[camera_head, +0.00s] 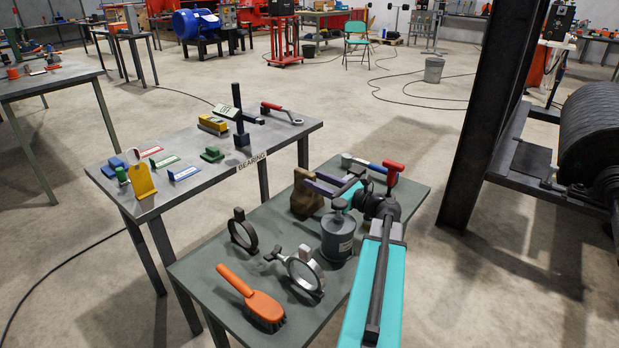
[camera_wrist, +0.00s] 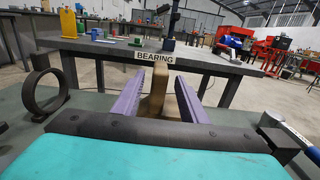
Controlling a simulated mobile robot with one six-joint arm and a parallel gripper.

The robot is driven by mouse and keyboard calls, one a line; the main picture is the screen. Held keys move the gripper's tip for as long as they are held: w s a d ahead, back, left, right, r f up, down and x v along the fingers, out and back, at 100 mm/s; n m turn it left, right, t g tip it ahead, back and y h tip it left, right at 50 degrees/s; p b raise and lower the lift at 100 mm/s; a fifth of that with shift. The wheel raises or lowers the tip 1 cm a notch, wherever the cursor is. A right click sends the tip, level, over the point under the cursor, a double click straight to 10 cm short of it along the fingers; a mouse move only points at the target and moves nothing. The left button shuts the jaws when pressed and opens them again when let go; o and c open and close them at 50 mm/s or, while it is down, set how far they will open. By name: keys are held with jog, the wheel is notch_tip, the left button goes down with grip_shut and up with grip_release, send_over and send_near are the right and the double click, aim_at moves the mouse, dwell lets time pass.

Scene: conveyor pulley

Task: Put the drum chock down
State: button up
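The drum chock, a brown wooden block (camera_head: 304,196), is at the back left edge of the near table (camera_head: 205,272). In the wrist view the chock (camera_wrist: 157,92) stands upright between the two purple fingers of my gripper (camera_wrist: 160,88). In the head view my gripper (camera_head: 322,184) reaches leftward from the arm to the chock, its fingers along the chock's sides. They look shut on it. The chock's underside is low at the tabletop; whether it touches cannot be told.
A grey canister (camera_head: 338,236), two ring clamps (camera_head: 303,272) (camera_head: 242,232), an orange brush (camera_head: 252,298) and a red-headed hammer (camera_head: 393,175) crowd the near table. The table labelled BEARING (camera_head: 285,140) stands behind. A dark steel post (camera_head: 480,130) rises at right.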

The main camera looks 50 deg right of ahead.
jog(key=s, duration=0.6)
jog(key=shift+s+d, duration=0.3)
jog(key=shift+s, duration=0.1)
dwell(0.6)
